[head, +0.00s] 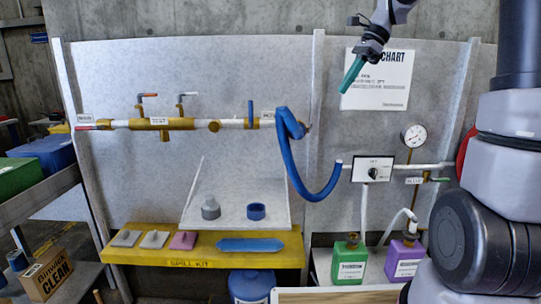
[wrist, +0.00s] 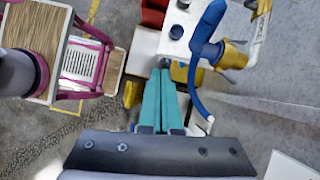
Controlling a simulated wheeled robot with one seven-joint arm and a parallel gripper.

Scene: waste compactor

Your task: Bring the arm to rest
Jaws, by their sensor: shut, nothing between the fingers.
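My gripper (head: 351,75) is raised high in front of the white chart (head: 385,80) on the panel, at the upper right of the head view. Its teal fingers (wrist: 164,98) point down and to the left and lie together, with nothing between them. In the wrist view the fingers show in the middle, over the shelf and floor far below. The gripper touches nothing that I can see.
A blue hose (head: 318,190) hangs from the brass and white pipe (head: 170,124). A yellow shelf (head: 200,250) holds several parts. Green (head: 349,262) and purple (head: 404,259) containers stand lower right. A gauge (head: 414,135) is on the right. Space around my gripper is clear.

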